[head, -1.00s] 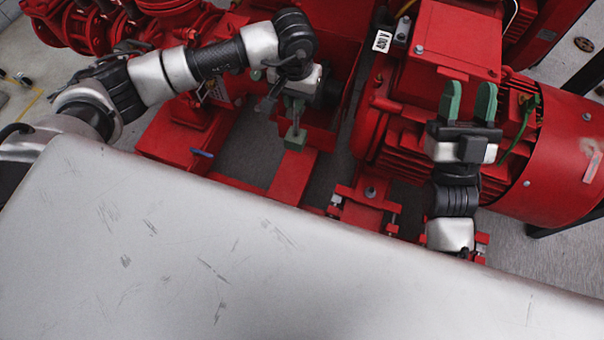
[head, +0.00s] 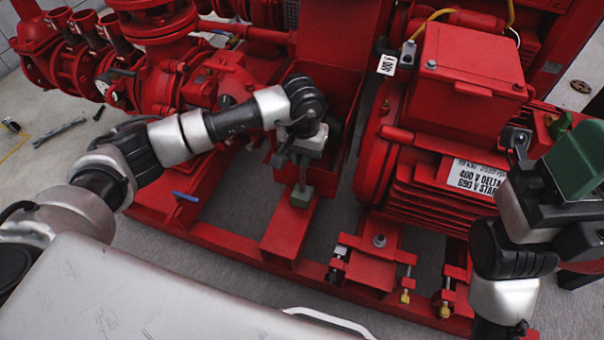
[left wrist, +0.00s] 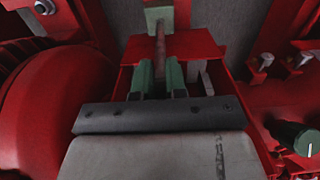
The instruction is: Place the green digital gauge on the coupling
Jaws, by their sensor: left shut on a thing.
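My left gripper (head: 300,148) points down over the red frame between the pump side and the motor. It is shut on the thin stem of the green gauge (head: 302,195), whose green block hangs beyond the fingertips. In the left wrist view, the stem runs between the green fingers (left wrist: 160,80) to the pale green gauge block (left wrist: 158,16). The gauge is above or against a red beam; I cannot tell whether it touches. I cannot make out the coupling clearly. My right gripper (head: 572,145) is at the right edge, its green fingers apart and nothing visible between them.
The large red motor (head: 430,170) stands right of my left gripper. Red pump pipework (head: 150,75) is at the left. Red feet with bolts (head: 380,255) lie in front. In the left wrist view, a dark cylinder with a green end (left wrist: 300,140) shows at right.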

